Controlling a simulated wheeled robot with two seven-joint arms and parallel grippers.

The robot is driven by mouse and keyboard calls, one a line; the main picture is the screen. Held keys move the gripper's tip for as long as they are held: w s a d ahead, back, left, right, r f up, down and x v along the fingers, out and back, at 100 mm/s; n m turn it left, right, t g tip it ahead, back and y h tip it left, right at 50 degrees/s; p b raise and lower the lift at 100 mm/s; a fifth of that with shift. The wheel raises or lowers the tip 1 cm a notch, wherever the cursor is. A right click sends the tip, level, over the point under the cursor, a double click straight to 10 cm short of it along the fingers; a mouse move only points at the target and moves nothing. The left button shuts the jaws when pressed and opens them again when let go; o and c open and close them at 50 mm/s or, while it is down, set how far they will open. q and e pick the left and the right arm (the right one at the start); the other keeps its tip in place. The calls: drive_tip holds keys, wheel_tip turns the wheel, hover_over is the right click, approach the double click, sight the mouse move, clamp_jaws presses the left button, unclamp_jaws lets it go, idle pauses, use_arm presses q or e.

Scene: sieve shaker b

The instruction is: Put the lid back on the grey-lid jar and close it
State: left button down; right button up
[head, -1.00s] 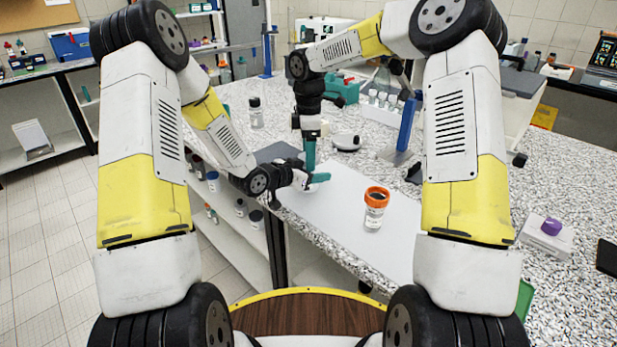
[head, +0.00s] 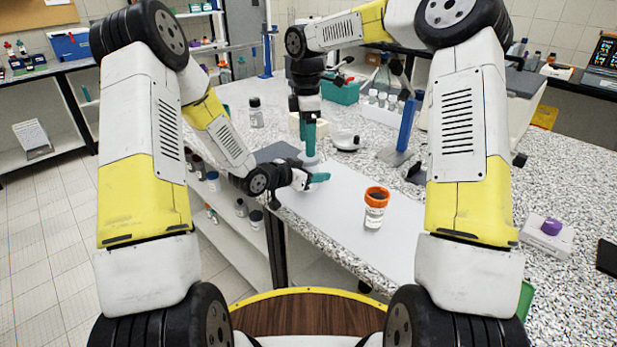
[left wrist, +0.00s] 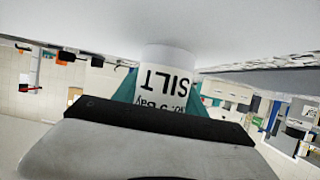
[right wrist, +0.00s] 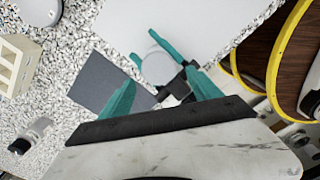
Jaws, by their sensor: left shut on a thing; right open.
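The jar (left wrist: 170,82), labelled SILT, stands on the white mat (head: 345,215) near the table's left edge. The left wrist view shows it upside down. My left gripper (head: 318,178) is shut around the jar's side. From above, in the right wrist view, the jar's top shows as a plain pale grey disc (right wrist: 158,66). It looks like the grey lid resting on the jar; whether it is tight cannot be told. My right gripper (right wrist: 162,90) is open and empty just above the jar, pointing down. In the head view the arms hide most of the jar.
A dark grey pad (right wrist: 106,82) lies beside the jar. Behind are a white round device (head: 345,140), a blue stand (head: 404,130) and a teal box (head: 342,93). The mat's middle is clear.

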drive_tip(key=shift+r+n, duration=0.65)
drive_tip(key=shift+n, duration=0.05)
drive_tip(key=shift+w+d+r+n, duration=0.1)
drive_tip(key=shift+r+n, duration=0.15)
drive_tip(key=shift+r, duration=0.2)
drive_tip(key=shift+w+d+r+n, duration=0.1)
drive_tip(key=shift+r+n, duration=0.15)
drive_tip(key=shift+r, duration=0.15)
drive_tip(key=shift+f, duration=4)
drive_tip(key=c, duration=1.5)
drive_tip(key=shift+o, duration=0.2)
drive_tip(key=m, duration=0.3)
